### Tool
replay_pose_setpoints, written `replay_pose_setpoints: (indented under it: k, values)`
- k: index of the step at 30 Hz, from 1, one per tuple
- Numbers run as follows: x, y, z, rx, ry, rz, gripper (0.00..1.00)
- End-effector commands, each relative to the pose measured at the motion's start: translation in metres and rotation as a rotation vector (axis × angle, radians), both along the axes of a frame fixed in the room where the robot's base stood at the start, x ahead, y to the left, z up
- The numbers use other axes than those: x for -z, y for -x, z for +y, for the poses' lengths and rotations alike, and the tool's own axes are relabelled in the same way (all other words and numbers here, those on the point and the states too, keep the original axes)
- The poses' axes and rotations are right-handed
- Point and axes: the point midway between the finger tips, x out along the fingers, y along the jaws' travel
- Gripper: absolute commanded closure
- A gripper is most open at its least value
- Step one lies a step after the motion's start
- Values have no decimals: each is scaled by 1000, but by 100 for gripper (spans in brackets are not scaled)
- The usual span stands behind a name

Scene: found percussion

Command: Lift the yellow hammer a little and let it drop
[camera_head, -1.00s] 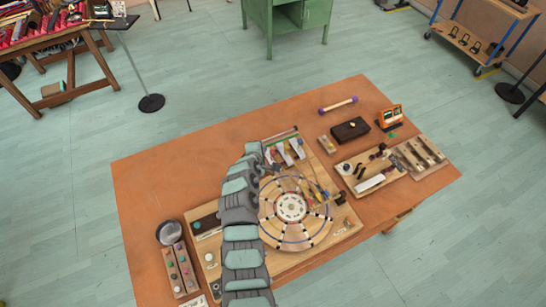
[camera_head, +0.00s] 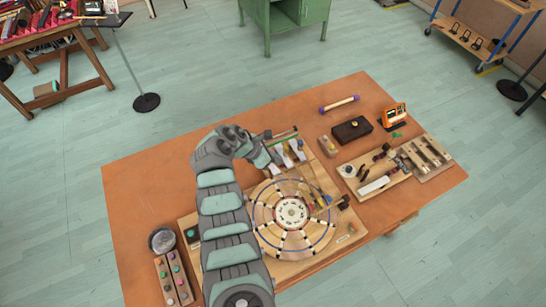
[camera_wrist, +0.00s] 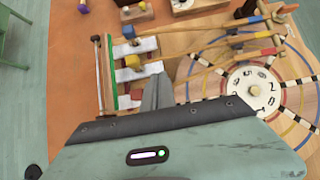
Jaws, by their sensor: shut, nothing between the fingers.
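A yellow hammer head (camera_wrist: 132,62) rests at a pale bar in the wrist view, on a thin wooden handle running right. A blue hammer head (camera_wrist: 128,31) is farther from me on another bar. My gripper (camera_wrist: 158,82) is shut and empty, its grey fingers just right of and nearer me than the yellow head, apart from it in the picture. Height above the bars is hard to judge. In the head view my gripper (camera_head: 268,160) is left of the white bars (camera_head: 289,153), and the hammer heads are too small to tell apart there.
A green strip (camera_wrist: 109,70) edges the bars. A dark box (camera_head: 351,130) and a purple-ended tube (camera_head: 339,104) lie behind.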

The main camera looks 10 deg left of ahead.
Motion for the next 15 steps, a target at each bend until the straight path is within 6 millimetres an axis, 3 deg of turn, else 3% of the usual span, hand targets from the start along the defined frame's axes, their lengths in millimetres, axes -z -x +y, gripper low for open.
replay_pose_setpoints:
  k: [11, 15]
  values:
    - [42, -13, -22, -1, -1, 3, 100]
    - [48, -19, -29, -1, -3, -3, 100]
